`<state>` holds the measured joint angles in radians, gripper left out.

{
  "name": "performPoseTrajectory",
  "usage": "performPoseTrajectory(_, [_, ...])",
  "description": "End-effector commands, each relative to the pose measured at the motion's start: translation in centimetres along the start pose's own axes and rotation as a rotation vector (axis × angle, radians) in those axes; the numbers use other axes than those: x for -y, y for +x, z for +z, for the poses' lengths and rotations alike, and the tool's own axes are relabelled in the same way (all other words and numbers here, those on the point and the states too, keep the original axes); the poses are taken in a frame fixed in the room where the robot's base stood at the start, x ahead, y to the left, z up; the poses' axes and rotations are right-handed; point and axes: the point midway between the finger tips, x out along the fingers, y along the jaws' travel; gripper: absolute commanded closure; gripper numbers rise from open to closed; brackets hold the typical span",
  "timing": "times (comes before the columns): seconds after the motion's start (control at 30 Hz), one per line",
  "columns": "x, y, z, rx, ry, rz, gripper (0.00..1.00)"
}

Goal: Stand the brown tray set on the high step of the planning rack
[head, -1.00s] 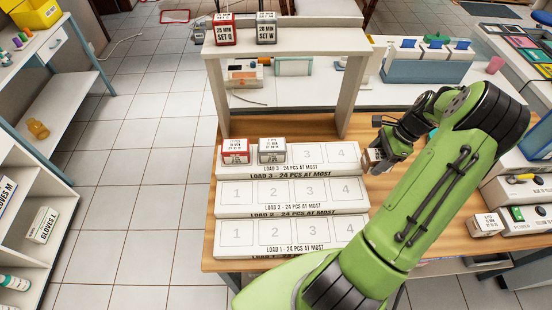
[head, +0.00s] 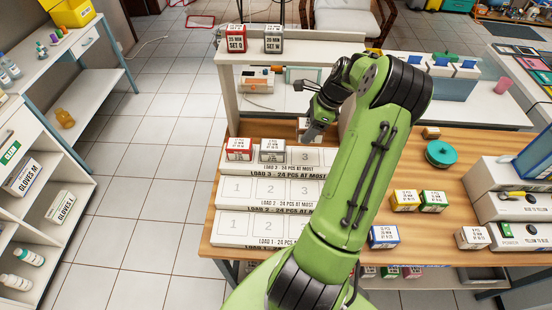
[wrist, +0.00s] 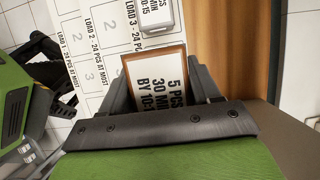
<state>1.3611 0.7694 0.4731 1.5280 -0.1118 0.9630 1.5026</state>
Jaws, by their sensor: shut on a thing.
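My gripper (head: 318,130) is shut on the brown tray set, a box with a white printed label and brown edges. The set shows clearly between the fingers in the wrist view (wrist: 155,84) and is mostly hidden in the head view. The planning rack (head: 268,194) has three numbered steps. Its high step, LOAD 3 (head: 300,170), holds a red set (head: 238,149) in slot 1 and a grey set (head: 272,150) in slot 2. Slot 3 (head: 305,157) is empty; my arm hides slot 4. My gripper is near the back right of the high step.
A raised shelf (head: 300,56) behind the rack carries a red set (head: 235,38) and a grey set (head: 273,39). Yellow (head: 404,201), green (head: 433,201) and blue (head: 383,237) sets stand right of my arm, with a teal round thing (head: 441,152) behind them.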

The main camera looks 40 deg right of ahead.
Motion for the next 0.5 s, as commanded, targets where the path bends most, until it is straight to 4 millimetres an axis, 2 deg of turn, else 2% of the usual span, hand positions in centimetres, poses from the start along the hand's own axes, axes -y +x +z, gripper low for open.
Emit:
performPoseTrajectory(0.1, [0.1,0.4,-0.2,0.002,0.011,-0.002,0.76])
performPoseTrajectory(0.3, [0.0,4.8,-1.9,0.003,0.01,0.0,0.76])
performPoseTrajectory(0.5, [0.0,7.3,-3.0,0.002,0.01,-0.001,0.76])
